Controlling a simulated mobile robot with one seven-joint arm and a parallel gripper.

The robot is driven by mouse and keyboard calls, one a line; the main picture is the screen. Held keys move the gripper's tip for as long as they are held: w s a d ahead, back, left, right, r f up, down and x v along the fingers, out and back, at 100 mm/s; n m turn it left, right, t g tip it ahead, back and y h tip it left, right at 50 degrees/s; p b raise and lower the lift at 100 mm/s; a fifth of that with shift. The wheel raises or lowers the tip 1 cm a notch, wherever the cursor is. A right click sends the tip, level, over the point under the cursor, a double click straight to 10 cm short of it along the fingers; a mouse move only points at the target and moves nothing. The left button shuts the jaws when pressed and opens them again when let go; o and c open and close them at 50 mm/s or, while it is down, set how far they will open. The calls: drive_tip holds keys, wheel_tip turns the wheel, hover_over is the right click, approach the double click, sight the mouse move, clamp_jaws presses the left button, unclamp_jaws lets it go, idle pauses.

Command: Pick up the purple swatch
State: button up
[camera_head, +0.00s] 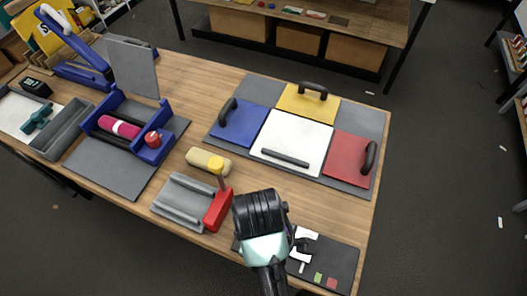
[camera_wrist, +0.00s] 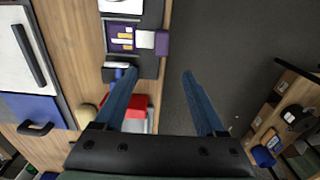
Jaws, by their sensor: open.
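My gripper (camera_wrist: 160,72) is open, with its two blue-grey fingers wide apart and nothing between them. In the head view my gripper's black hand (camera_head: 260,212) is above the front table edge, beside a dark mat (camera_head: 342,258); its fingertips are not clear there. In the wrist view a purple piece (camera_wrist: 161,43) lies ahead of the fingers near the table edge, beside a purple panel (camera_wrist: 121,38) with small pale marks. I cannot tell for certain which is the swatch. In the head view I make out no purple swatch; my arm hides part of the mat.
A green swatch (camera_head: 318,278) and a red swatch (camera_head: 332,284) lie on the mat near a white piece (camera_head: 306,234). A grey tray with a red block (camera_head: 218,210) is left of my gripper. A panel board (camera_head: 290,142) lies behind. Floor is open to the right.

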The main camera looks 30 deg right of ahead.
drive_tip(key=f, duration=0.2)
drive_tip(key=f+b, duration=0.1)
drive_tip(key=f, duration=0.1)
drive_tip(key=f+b, duration=0.1)
drive_tip(key=f, duration=0.1)
drive_tip(key=shift+s+f, duration=0.2)
drive_tip(key=shift+s, duration=0.05)
drive_tip(key=shift+d+f+p, duration=0.1)
drive_tip(key=shift+f+p, duration=0.6)
drive_tip(key=shift+f, duration=2.5)
clamp_jaws()
